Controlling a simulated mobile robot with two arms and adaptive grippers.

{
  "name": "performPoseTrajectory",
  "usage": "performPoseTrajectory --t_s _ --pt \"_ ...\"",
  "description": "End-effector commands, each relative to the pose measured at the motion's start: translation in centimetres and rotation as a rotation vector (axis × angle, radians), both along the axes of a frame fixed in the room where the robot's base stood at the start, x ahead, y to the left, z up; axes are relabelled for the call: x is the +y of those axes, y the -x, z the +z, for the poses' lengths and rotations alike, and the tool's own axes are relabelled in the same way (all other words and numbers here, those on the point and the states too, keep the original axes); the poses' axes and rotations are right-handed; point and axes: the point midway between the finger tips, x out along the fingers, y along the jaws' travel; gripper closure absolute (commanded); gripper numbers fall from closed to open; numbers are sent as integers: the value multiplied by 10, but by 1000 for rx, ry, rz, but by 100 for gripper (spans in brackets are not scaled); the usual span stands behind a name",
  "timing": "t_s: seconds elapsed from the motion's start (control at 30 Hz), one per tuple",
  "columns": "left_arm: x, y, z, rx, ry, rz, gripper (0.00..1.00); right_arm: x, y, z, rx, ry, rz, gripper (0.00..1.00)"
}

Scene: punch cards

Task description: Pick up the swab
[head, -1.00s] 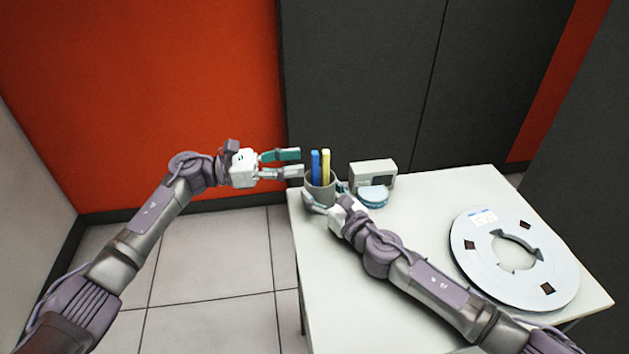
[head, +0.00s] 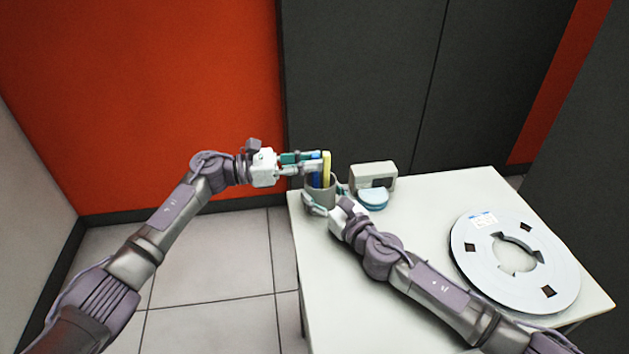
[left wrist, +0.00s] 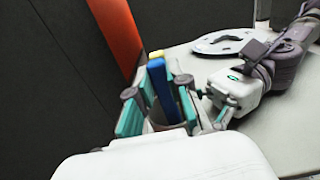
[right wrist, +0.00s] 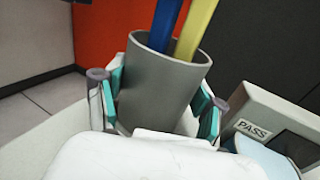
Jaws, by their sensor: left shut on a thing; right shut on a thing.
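A grey cup (head: 319,191) stands at the table's back left corner, with a blue stick (head: 316,180) and a yellow stick (head: 327,168) upright in it. The frames do not tell which stick is the swab. My left gripper (head: 318,162) is above the cup's rim, shut on the blue stick. In the left wrist view the blue stick (left wrist: 163,90) is between its fingers, with the yellow stick's tip (left wrist: 157,54) just behind. My right gripper (head: 325,197) is shut on the cup, one finger on each side; the right wrist view shows the cup wall (right wrist: 158,90) between them.
A beige box (head: 373,175) and a round light-blue item (head: 373,199) stand right of the cup, near my right gripper. A large white tape reel (head: 465,254) lies at the table's right. Dark cabinets stand behind the table (head: 340,300).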

Motion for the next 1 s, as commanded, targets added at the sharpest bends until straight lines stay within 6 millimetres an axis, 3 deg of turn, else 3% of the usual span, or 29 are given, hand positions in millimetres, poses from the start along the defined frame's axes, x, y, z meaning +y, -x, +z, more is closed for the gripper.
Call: performPoseTrajectory --t_s 0.27,0.37,0.7,1.0 --pt "1 0 13 -3 -1 0 100 0 0 0 1 1 0 77" --pt "1 0 33 -7 0 0 100 0 0 0 1 1 0 77" --pt "0 0 125 -8 -1 0 100 0 0 -1 1 1 0 77" --pt "0 0 173 -2 0 0 100 0 0 -1 1 1 0 77"
